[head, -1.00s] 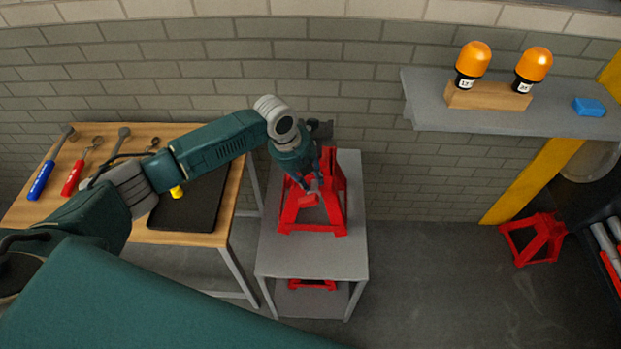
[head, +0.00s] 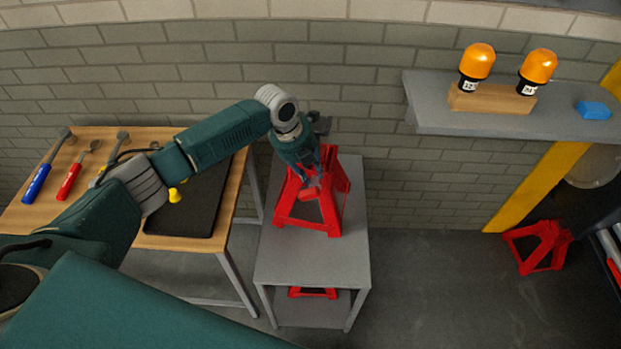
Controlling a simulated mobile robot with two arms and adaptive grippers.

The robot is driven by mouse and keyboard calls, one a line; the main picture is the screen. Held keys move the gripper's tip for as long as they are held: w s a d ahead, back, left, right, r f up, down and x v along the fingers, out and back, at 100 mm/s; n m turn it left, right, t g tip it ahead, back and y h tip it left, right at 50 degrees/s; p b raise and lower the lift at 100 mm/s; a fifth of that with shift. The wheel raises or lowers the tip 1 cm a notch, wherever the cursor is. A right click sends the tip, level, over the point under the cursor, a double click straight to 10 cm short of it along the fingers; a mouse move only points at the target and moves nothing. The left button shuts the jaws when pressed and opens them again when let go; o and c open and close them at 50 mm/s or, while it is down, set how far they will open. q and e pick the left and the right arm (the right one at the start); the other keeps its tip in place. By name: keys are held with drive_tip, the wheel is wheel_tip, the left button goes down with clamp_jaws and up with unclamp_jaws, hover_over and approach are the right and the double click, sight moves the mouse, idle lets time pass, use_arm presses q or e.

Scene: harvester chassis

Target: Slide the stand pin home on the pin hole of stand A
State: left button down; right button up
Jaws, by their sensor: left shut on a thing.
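A red stand (head: 333,222) is upright on the grey table (head: 285,262), and I take it as stand A. My left gripper (head: 312,184) reaches down from above to the upper part of this stand, in front of it. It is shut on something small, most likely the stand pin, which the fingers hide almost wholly. A red block-like part shows just below the fingertips; I cannot tell whether it belongs to the stand. The pin hole cannot be made out. My right gripper is not in view.
Another red stand (head: 313,292) is on the table's lower shelf and one (head: 537,246) on the floor at right. A wooden bench (head: 125,137) at left holds tools and a black mat (head: 205,214). A wall shelf (head: 430,115) carries two orange beacons.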

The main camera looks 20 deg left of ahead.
use_arm(q)
drive_tip(key=shift+w+a+b, duration=0.15)
drive_tip(key=shift+w+b, duration=0.55)
drive_tip(key=shift+w, duration=0.15)
drive_tip(key=shift+w+a+b, duration=0.15)
drive_tip(key=shift+w+b, duration=0.55)
drive_tip(key=shift+w, duration=0.1)
drive_tip(key=c, duration=1.4)
unclamp_jaws()
drive_tip(key=shift+r, duration=0.1)
drive_tip(key=shift+o, duration=0.2)
drive_tip(key=v, duration=1.1)
drive_tip(key=shift+s+r, duration=0.2)
drive_tip(key=shift+r, duration=0.15)
drive_tip(key=shift+a, duration=0.1)
drive_tip(key=shift+c, duration=0.2)
